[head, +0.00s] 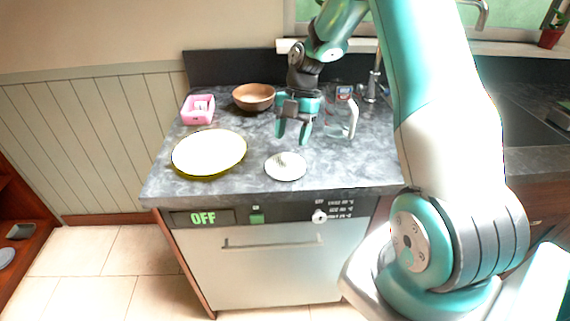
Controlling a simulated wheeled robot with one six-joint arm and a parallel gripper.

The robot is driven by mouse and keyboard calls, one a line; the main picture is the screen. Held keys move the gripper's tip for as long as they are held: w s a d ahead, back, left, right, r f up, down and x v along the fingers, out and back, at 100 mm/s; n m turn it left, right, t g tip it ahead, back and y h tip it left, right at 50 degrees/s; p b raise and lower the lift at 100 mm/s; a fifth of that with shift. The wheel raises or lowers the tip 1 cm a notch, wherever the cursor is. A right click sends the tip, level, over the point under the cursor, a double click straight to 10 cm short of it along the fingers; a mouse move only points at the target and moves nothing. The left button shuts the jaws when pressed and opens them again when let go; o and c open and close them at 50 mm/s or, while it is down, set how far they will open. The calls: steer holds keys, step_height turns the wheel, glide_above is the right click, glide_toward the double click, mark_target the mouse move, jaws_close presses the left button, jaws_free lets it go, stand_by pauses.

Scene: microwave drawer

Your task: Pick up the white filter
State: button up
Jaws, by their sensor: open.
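The white filter (286,167) looks like a small round, ridged white disc. It lies on the grey marbled counter (217,189) near the front edge, right of a large plate. My gripper (293,138) points down above the counter behind the filter, its two green fingers apart. Nothing shows between the fingers. The gripper and the filter look apart; the exact height of the fingertips is hard to tell.
A yellow-rimmed plate (209,152) lies left of the filter. A brown bowl (254,97) and a pink box (198,109) stand behind it. A glass jug (341,117) stands close right of my gripper. The counter right of the filter is clear.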

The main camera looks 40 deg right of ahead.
mark_target(286, 157)
steer(key=shift+p+x, duration=0.95)
steer(key=shift+x, duration=1.9)
steer(key=shift+w+a, duration=0.1)
steer(key=shift+w, duration=0.1)
steer(key=shift+c, duration=0.2)
steer(key=c, duration=1)
